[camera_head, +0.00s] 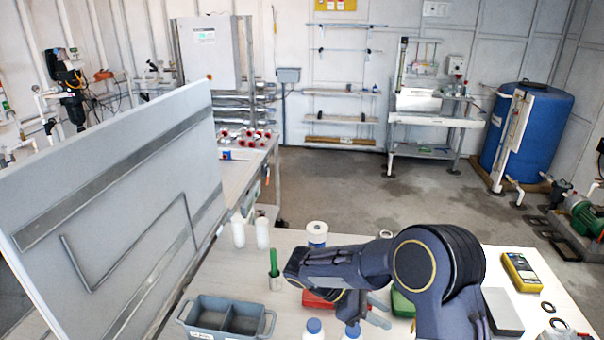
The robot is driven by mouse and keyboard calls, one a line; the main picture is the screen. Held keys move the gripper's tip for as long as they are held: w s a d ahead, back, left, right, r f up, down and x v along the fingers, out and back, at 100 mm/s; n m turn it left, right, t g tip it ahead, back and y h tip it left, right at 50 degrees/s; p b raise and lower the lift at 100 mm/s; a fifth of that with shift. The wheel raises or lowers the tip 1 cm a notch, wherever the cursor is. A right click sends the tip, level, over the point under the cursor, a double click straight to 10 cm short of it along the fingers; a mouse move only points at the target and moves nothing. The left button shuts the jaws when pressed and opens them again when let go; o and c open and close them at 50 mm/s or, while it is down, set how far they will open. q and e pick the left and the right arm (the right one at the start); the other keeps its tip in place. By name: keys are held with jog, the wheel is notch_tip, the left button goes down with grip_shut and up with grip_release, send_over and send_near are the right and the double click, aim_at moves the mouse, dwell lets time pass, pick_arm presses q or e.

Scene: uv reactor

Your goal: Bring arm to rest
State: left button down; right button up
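My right arm (435,270) reaches in from the lower right and bends left over the light workbench (205,270). Its dark far end, with the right gripper (300,268), hangs above the bench just right of a green marker (274,262) in a small holder. The fingers cannot be made out clearly, so I cannot tell whether they are open or shut. I see nothing clearly held there. The arm hides part of a red item (316,300) and a green item (402,304) behind or below it. My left gripper is out of view.
A grey two-compartment bin (190,316) and blue-capped bottles (314,328) stand at the front. A paper roll (317,235) and white cylinders (262,235) stand behind. A yellow meter (521,272) lies right. A large tilted panel (120,190) bounds the left. Open floor (335,180) lies beyond.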

jog(key=s+d+r+m+y, duration=0.4)
jog(key=s+r+y, duration=0.1)
jog(key=s, duration=0.2)
jog(key=s+a+r+m+t+y, duration=0.2)
jog(key=s+m+t+y, duration=0.2)
jog(key=s+m, duration=0.2)
jog(key=s+a+r+m+t+y, duration=0.1)
jog(key=s+m+t+y, duration=0.3)
jog(key=s, duration=0.6)
jog(key=shift+a+r+m+y, duration=0.4)
jog(key=shift+a+m+y, duration=0.4)
jog(key=shift+m, duration=0.6)
jog(key=shift+s, duration=0.1)
